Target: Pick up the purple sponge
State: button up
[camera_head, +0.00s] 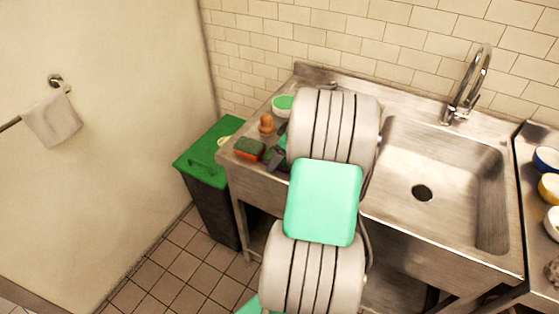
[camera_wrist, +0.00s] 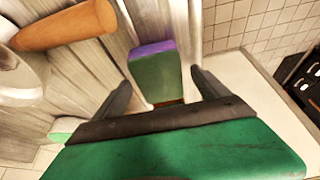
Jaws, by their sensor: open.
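In the wrist view the purple sponge (camera_wrist: 152,49) shows a purple edge and a green face between the two fingers of my gripper (camera_wrist: 161,78). The fingers are apart, and the sponge is not gripped. A small orange strip shows at its lower end; I cannot tell whether it belongs to the same sponge. In the head view my gripper (camera_head: 274,157) is low over the left drainboard, partly hidden by my arm. A green and orange sponge (camera_head: 249,148) lies just left of it.
A wooden object (camera_head: 266,124) and a green and white bowl (camera_head: 284,104) stand behind my gripper on the drainboard. The steel sink (camera_head: 445,190) is to the right. A dark bin with a green lid (camera_head: 206,160) stands left. Bowls (camera_head: 549,188) sit far right.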

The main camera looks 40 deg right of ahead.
jog(key=shift+c, duration=0.4)
jog(key=c, duration=1.3)
jog(key=shift+c, duration=0.2)
jog(key=shift+r, duration=0.55)
jog(key=v, duration=0.1)
jog(key=b+v, duration=0.1)
jog(key=v, duration=0.1)
jog(key=shift+w+a+r, duration=0.1)
jog(key=shift+w+r, duration=0.05)
jog(key=shift+r, duration=0.15)
jog(key=s+r+b, duration=0.1)
jog(key=s+r, duration=0.8)
jog(key=s, duration=0.4)
jog(key=shift+a, duration=0.3)
jog(key=shift+s, duration=0.1)
